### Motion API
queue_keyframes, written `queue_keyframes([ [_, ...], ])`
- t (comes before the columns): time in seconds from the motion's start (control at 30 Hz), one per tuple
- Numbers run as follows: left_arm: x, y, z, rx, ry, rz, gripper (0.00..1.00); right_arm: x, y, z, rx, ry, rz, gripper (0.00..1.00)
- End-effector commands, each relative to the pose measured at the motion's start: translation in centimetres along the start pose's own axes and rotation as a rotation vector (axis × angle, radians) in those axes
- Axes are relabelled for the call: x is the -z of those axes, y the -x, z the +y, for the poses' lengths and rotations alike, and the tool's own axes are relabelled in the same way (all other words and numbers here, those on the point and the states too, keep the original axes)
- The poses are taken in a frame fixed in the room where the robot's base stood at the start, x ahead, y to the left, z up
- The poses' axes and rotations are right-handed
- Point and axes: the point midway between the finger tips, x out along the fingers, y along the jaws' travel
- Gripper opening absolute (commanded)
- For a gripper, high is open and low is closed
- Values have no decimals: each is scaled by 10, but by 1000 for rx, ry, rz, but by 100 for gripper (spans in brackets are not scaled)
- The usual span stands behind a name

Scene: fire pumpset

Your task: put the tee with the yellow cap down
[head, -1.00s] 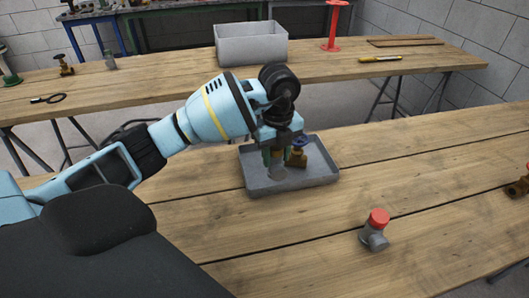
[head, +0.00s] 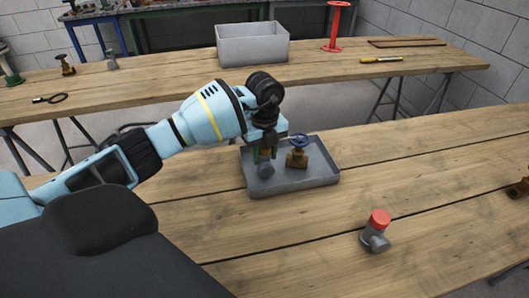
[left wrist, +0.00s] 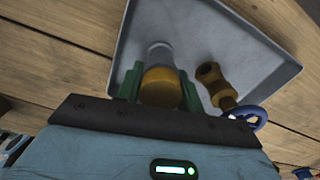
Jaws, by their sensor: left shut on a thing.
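The tee with the yellow cap (left wrist: 160,88) is between the green fingers of my left gripper (left wrist: 160,90) in the left wrist view. My left gripper (head: 265,150) is shut on it. In the head view the tee's grey body (head: 265,170) shows below the fingers, over the left part of the grey tray (head: 315,184). I cannot tell whether the tee touches the tray floor. The yellow cap is mostly hidden by the fingers in the head view. My right gripper is not in view.
A brass valve with a blue handwheel (head: 297,157) stands in the tray, close to the right of my left gripper. A grey tee with a red cap (head: 376,230) lies on the near table. A brass fitting (head: 519,187) sits at the right edge.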

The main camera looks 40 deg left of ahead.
Motion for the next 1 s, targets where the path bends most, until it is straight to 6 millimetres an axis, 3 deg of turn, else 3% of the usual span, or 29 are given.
queue_keyframes([
  [0.33,0,-2,-1,3,0,0,3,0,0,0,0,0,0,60],
  [0.37,0,-2,0,1,0,0,41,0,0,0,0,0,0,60],
  [0.5,0,-2,0,1,0,0,59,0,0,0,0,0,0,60],
  [0.83,0,0,0,1,0,0,59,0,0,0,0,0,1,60],
  [1.0,0,19,-1,4,1,-1,59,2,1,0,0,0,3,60],
])
